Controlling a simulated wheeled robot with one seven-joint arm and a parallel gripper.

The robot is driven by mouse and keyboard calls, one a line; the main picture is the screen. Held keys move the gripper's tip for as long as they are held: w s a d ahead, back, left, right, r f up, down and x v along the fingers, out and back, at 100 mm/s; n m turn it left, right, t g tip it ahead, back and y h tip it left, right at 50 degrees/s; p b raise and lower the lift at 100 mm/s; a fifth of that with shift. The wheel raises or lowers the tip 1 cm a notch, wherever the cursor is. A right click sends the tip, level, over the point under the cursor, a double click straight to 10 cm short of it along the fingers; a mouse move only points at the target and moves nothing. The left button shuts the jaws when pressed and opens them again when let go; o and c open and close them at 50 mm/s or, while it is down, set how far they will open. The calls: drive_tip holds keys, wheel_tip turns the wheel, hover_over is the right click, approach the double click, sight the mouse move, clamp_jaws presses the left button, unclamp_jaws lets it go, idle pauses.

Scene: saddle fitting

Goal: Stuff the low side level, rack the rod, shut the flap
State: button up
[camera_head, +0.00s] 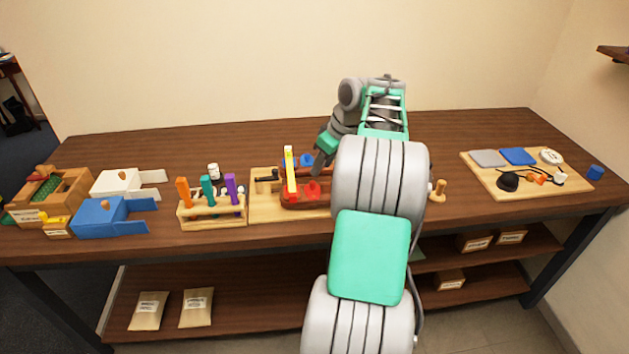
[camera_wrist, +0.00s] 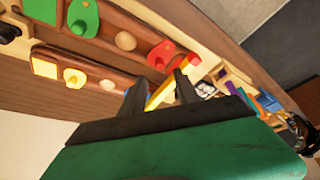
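My gripper (camera_head: 319,163) is over the middle of the table, at the wooden fitting board (camera_head: 262,208). In the wrist view its two dark fingers (camera_wrist: 160,88) stand apart. A yellow bar (camera_wrist: 158,95) shows between and beyond them, with no clear grip on it. In the head view a yellow upright-looking bar (camera_head: 290,170) with a red lower part stands just left of the gripper. My arm hides much of the board. I cannot tell which parts are rod or flap.
Left of the board is a wooden rack (camera_head: 212,219) with orange, teal and purple handles. Farther left are blue (camera_head: 99,218) and white (camera_head: 117,185) boxes and a wooden crate (camera_head: 70,185). A tray (camera_head: 545,191) of small parts lies right. The table's back is clear.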

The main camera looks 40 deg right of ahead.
sight(313, 182)
drive_tip(key=x, duration=0.7)
drive_tip(key=shift+w+f, duration=0.2)
drive_tip(key=shift+f, duration=0.05)
clamp_jaws()
